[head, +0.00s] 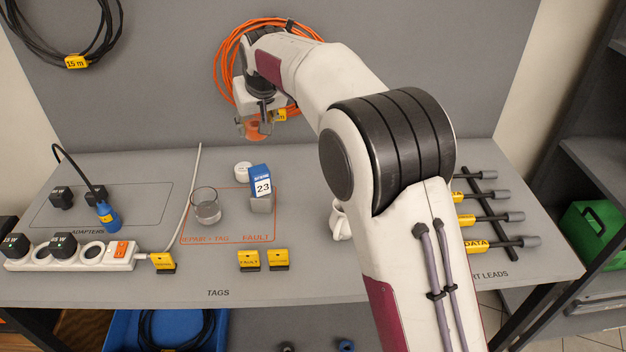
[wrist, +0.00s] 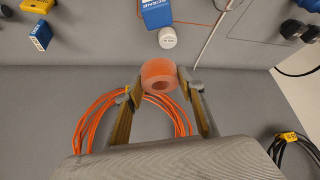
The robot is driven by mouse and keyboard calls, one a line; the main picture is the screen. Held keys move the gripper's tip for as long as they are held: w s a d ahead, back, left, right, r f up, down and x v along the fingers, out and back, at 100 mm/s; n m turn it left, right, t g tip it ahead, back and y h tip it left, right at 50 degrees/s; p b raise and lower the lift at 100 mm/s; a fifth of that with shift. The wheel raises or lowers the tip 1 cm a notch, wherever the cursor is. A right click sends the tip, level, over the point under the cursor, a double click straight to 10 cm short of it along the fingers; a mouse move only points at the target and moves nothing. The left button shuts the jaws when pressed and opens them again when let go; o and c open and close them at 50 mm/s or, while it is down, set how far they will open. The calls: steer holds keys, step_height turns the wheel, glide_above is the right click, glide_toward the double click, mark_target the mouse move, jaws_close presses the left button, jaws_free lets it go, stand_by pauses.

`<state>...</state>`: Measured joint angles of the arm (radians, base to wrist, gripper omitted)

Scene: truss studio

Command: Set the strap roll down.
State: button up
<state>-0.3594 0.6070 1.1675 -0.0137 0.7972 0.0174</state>
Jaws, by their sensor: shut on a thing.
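The strap roll (wrist: 157,76) is a translucent orange-red ring in the wrist view, with its hole facing the camera. My gripper (wrist: 157,84) is shut on it, one finger on each side. In the head view the roll (head: 250,127) hangs in my gripper (head: 260,118), above the back of the bench and in front of the grey back panel. It is clear of the bench top (head: 330,275). Its far side is hidden.
A power strip (head: 75,258) lies left. Bare bench shows around the TAGS label.

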steer(key=w+d+m+h, duration=0.1)
steer(key=w+d+m, duration=0.15)
steer(key=d, duration=0.45)
steer(key=w+d+m+h, duration=0.2)
steer(key=w+d, duration=0.2)
steer(key=d, duration=0.3)
step_height(320, 180, down, 10)
steer(key=shift+s+a+f, duration=0.2)
steer(key=shift+s, duration=0.05)
steer(key=shift+f, duration=0.1)
steer(key=shift+f, duration=2.4)
steer(key=shift+f, duration=0.15)
steer(key=shift+y, duration=0.3)
steer(key=shift+f, duration=2.35)
steer(key=shift+f, duration=0.15)
steer(key=o, duration=1)
